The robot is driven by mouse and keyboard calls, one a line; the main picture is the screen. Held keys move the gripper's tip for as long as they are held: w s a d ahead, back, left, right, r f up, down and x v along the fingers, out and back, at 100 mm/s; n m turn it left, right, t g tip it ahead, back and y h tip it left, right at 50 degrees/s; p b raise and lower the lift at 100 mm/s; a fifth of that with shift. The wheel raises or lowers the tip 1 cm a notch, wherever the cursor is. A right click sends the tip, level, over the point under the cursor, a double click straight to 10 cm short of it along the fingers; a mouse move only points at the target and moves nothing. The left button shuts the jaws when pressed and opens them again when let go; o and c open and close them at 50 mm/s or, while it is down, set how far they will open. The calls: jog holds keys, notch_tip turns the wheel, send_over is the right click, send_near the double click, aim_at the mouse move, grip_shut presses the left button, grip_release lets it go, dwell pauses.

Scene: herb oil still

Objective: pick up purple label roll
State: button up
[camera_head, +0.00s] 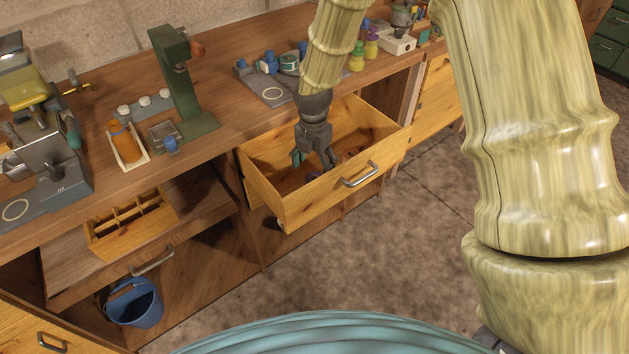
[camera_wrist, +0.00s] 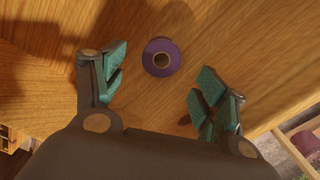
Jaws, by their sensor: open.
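The purple label roll (camera_wrist: 175,51) lies flat on the wooden drawer floor in the wrist view, its round core hole facing up. My gripper (camera_wrist: 161,72) is open, with one teal-padded finger to the left of the roll and one to the right and slightly lower. The fingers are apart from the roll, and nothing is held. In the head view my gripper (camera_head: 315,163) points down into the open drawer (camera_head: 290,208). A small bluish-purple patch shows beside the fingertips there, mostly hidden by them.
The drawer's walls surround my gripper, and its metal handle (camera_head: 360,175) is at the front. Small reddish items lie in the drawer, right of my gripper. The worktop behind holds a grey tray (camera_head: 268,89) and several bottles. A blue bucket (camera_head: 134,304) stands lower left.

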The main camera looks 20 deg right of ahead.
aim_at(314, 175)
jog(key=shift+d+f+p, duration=0.15)
jog(key=shift+f+p, duration=0.15)
jog(key=shift+f, duration=2.15)
jog(key=c, duration=1.1)
